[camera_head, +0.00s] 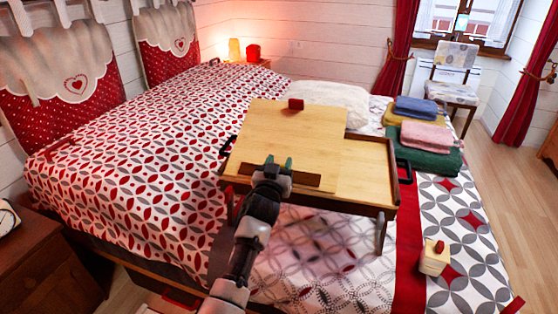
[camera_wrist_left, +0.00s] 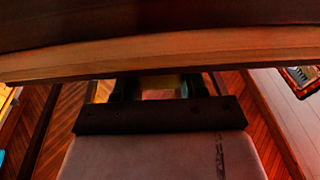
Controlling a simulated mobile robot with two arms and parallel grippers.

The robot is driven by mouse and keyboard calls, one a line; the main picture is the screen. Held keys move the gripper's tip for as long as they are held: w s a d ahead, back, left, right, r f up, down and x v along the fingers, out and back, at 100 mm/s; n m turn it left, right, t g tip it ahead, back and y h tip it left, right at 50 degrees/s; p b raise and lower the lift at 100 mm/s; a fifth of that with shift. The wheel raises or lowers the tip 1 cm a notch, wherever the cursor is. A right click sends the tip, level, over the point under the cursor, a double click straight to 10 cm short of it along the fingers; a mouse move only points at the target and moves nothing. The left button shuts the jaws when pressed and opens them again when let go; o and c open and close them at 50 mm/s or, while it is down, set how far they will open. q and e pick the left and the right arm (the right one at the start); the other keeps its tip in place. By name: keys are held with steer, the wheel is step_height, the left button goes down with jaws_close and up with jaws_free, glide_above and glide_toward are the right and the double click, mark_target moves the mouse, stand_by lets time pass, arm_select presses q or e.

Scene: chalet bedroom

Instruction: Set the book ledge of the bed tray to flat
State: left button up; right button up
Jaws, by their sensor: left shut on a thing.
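The wooden bed tray (camera_head: 372,160) stands on its legs on the bed. Its light wood panel (camera_head: 300,135) rises toward the back, its top edge above the tray's far rim, so it looks tilted. The dark book ledge (camera_head: 307,180) runs along the panel's lower front edge. My left gripper (camera_head: 279,163) reaches over the tray's front and is shut on the ledge, near its middle; the arm hides part of it. In the left wrist view the fingers (camera_wrist_left: 157,88) are partly hidden behind a wooden edge (camera_wrist_left: 160,52). My right gripper is in neither view.
A red block (camera_head: 295,104) shows at the panel's top edge. Folded towels (camera_head: 425,138) are stacked right of the tray. A small cream object with a red top (camera_head: 434,260) stands at front right. A pillow (camera_head: 325,95) lies behind the tray.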

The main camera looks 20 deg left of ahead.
arm_select(q)
steer(key=o, duration=0.9)
steer(key=shift+s, duration=0.15)
steer(key=s, duration=0.3)
steer(key=s+f, duration=0.1)
steer(key=s, duration=0.6)
steer(key=shift+s+d+f, duration=0.2)
steer(key=shift+s+f, duration=0.05)
steer(key=shift+f, duration=0.05)
